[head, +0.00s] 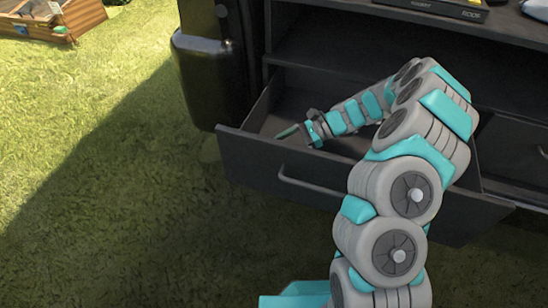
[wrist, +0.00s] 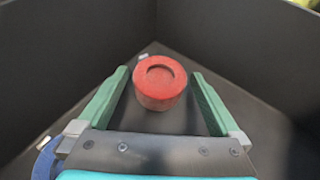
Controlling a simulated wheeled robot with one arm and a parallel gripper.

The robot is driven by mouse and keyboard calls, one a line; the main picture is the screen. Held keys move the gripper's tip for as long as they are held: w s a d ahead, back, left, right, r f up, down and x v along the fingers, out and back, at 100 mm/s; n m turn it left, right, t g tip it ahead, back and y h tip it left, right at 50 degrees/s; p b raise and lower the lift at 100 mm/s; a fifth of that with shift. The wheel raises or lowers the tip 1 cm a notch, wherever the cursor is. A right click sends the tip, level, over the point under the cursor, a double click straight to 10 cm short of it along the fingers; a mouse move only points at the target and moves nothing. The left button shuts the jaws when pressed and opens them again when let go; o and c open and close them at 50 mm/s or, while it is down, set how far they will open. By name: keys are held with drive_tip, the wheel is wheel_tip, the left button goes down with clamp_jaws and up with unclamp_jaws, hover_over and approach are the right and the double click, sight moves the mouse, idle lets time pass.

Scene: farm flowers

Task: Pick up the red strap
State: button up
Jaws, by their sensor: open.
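A round red object (wrist: 160,82), like a short roll or puck with a recessed top, lies on the dark floor of the drawer in the wrist view; it is the only red thing there, and I cannot tell from its shape that it is a strap. My gripper (wrist: 160,73) is open, with one green finger on each side of the red object. Gaps show between it and both fingers. In the head view my gripper (head: 288,132) reaches into the left part of the open drawer (head: 265,171); the red object cannot be seen there.
The drawer's dark walls (wrist: 230,45) meet in a corner just beyond the red object. Small pale pieces lie near that corner and at the left. The drawer belongs to a dark cabinet (head: 320,48) on grass. A black post-like unit (head: 205,60) stands left of it.

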drive_tip(key=shift+x, duration=1.05)
drive_tip(key=shift+c, duration=0.4)
drive_tip(key=c, duration=1.3)
